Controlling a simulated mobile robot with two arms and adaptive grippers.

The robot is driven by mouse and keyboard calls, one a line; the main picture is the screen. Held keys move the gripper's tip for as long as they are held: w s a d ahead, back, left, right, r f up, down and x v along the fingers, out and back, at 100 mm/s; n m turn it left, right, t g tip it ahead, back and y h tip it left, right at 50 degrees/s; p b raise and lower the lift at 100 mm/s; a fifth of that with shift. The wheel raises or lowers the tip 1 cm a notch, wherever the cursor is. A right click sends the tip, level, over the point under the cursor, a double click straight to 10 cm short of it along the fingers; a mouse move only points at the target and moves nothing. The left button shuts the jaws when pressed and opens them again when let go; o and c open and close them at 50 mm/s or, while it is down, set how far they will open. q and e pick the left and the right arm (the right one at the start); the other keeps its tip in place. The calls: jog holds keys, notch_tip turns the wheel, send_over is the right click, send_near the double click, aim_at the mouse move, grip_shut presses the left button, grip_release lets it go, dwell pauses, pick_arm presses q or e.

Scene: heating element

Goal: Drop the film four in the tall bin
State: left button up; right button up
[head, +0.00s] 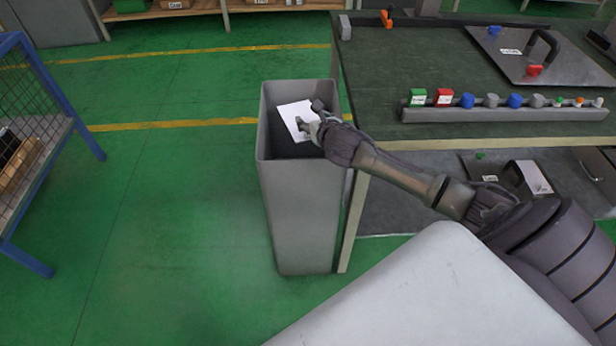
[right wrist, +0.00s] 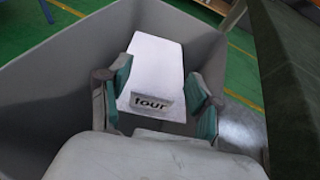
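The film four is a white sheet (head: 293,113) inside the mouth of the tall grey bin (head: 297,205), tilted. In the right wrist view the film (right wrist: 158,65) shows its label "four". My right gripper (head: 309,115) is over the bin opening at the right rim. Its teal-padded fingers (right wrist: 160,95) are spread apart, and the film shows between and beyond them. It appears loose of both pads, though its left edge is very close to one. The bin's floor is hidden in the head view. My left gripper is not in view.
A workbench (head: 385,75) stands right beside the bin, with a grey rail (head: 500,115) of coloured knobs and a metal plate (head: 545,60) on top. A blue-framed mesh rack (head: 75,120) is at the left. The green floor left of the bin is clear.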

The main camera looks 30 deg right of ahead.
jog(key=shift+o, duration=0.9)
jog(key=shift+s, duration=0.1)
jog(key=v, duration=1.2)
jog(key=shift+f, duration=0.1)
